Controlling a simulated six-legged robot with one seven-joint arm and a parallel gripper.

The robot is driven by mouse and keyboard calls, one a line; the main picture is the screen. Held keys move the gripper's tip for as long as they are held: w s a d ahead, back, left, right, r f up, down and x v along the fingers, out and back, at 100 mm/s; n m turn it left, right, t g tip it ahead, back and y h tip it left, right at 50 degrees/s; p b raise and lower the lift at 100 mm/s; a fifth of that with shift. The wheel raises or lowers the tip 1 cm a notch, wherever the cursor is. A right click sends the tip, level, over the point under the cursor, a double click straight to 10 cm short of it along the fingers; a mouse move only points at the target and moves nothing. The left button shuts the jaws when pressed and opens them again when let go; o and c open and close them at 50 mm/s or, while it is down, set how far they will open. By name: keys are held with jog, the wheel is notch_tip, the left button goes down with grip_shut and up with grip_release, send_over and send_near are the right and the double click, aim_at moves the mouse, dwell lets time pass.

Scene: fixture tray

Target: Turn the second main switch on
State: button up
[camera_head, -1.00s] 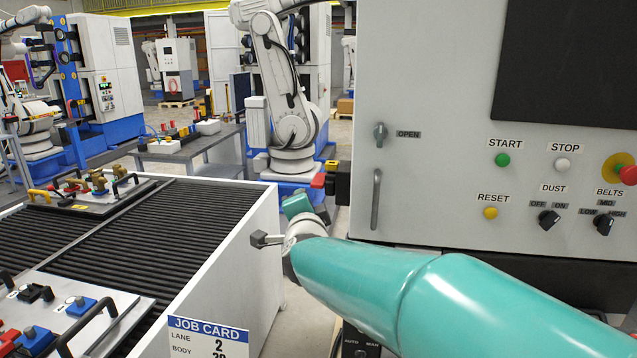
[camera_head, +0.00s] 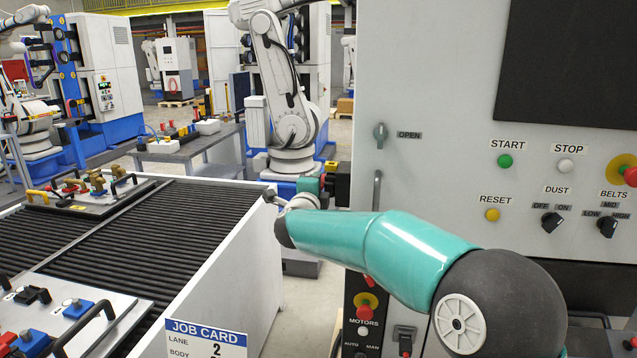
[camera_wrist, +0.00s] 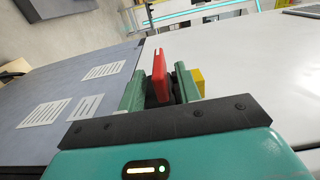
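A red switch handle (camera_wrist: 159,78) stands between the two green fingers of my gripper (camera_wrist: 160,88) in the wrist view. Narrow gaps show beside the handle, so the fingers look open around it. A yellow part (camera_wrist: 197,82) sits behind the right finger. In the head view my gripper (camera_head: 309,185) is at the left edge of the grey machine cabinet, by a dark switch body (camera_head: 342,184); only a bit of red shows there. My fingertips and the switch's face are mostly hidden in the head view. I cannot read the switch position or its number.
The cabinet front (camera_head: 440,90) carries a START button (camera_head: 505,160), a STOP button (camera_head: 566,166), a RESET button (camera_head: 492,215) and two black knobs. A MOTORS panel (camera_head: 366,325) is below my arm. A roller conveyor (camera_head: 185,225) with fixture trays lies left; floor shows between it and the cabinet.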

jog(key=w, duration=0.3)
jog(key=shift+w+d, duration=0.1)
jog(key=shift+d, duration=0.2)
grip_shut()
